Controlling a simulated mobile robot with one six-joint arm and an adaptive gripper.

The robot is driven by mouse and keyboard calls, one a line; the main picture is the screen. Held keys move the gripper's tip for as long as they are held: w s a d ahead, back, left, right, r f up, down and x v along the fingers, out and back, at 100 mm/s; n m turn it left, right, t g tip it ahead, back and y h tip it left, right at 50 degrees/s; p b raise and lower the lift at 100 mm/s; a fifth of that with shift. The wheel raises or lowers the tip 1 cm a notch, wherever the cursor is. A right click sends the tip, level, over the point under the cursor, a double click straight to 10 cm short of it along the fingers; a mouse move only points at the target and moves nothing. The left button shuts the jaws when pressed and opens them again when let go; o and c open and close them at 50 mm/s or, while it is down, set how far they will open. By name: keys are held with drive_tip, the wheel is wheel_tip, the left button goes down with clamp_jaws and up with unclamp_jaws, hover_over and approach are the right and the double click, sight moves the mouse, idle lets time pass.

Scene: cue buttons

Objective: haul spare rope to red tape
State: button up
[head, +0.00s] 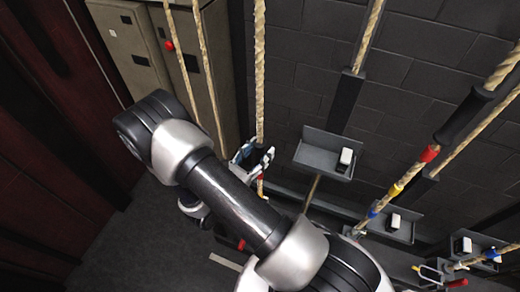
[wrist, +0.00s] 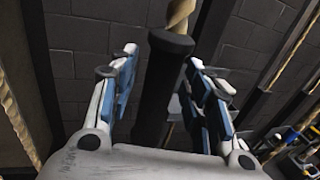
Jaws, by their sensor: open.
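A tan rope (head: 260,80) hangs down to my gripper (head: 253,160) in the head view; I cannot tell for sure that it is the spare rope. In the wrist view, my gripper (wrist: 162,62) is open. Its fingers stand on either side of a black sleeve (wrist: 160,95), with the rope (wrist: 180,15) coming out of its top. The sleeve looks untouched by the fingers. A small red mark (head: 262,177) shows just below the gripper. Another rope at the right carries red tape (head: 430,153), below a black sleeve (head: 464,118). My arm hides what lies lower.
Grey brackets, one of them a tray (head: 322,153), are fixed along the block wall at the right. A beige cabinet (head: 130,45) with a red button stands at left. Dark floor is clear at lower left.

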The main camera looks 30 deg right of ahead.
drive_tip(key=shift+w+d, duration=0.1)
drive_tip(key=shift+d, duration=0.15)
drive_tip(key=shift+c, duration=0.5)
clamp_jaws()
